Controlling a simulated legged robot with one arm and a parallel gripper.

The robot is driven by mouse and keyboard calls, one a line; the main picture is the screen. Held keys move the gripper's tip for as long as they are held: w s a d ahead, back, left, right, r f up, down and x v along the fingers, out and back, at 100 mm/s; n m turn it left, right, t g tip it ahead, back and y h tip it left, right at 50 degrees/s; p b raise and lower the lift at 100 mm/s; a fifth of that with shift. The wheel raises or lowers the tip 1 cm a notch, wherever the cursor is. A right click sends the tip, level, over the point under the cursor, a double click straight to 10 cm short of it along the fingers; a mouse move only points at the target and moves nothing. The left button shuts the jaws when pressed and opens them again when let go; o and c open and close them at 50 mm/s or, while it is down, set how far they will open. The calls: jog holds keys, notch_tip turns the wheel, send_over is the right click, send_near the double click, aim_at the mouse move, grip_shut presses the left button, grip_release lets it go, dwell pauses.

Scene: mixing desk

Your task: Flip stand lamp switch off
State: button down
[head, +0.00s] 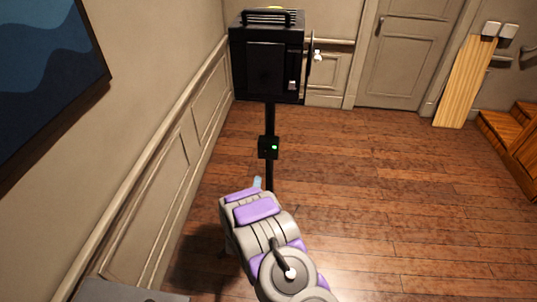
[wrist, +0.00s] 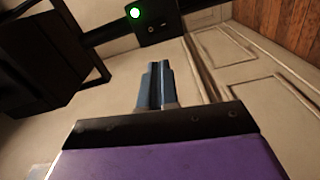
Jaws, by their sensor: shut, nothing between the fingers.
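The stand lamp (head: 266,68) has a big black box-shaped head on a thin black pole, upright in the head view. A small black switch box (head: 268,148) sits on the pole with a lit green light. In the wrist view the switch box (wrist: 163,27) is at the top, with the green light at its left and a small dark knob or lever on its face. My gripper (head: 257,182) is below the switch box in the head view, mostly hidden by my arm. In the wrist view my gripper (wrist: 157,68) is shut and empty, pointing toward the box, apparently short of it.
A panelled wall (head: 165,165) runs close along the left, with a dark blue picture (head: 45,70) on it. A door (head: 405,50) is at the back. A wooden board (head: 465,82) leans at the right near wooden steps (head: 510,140). The wooden floor right of the lamp is clear.

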aim_at(265, 151)
jog(key=shift+s+d+f+n+t, duration=0.2)
jog(key=shift+d+f+n+t, duration=0.2)
jog(key=shift+n+t, duration=0.3)
jog(key=w, duration=0.4)
jog(key=w+r+b, duration=0.1)
jog(key=w, duration=0.4)
jog(key=w+b, duration=0.1)
jog(key=w, duration=0.3)
jog(key=shift+w+d+r, duration=0.35)
jog(key=shift+w, duration=0.05)
jog(key=shift+w+r, duration=0.1)
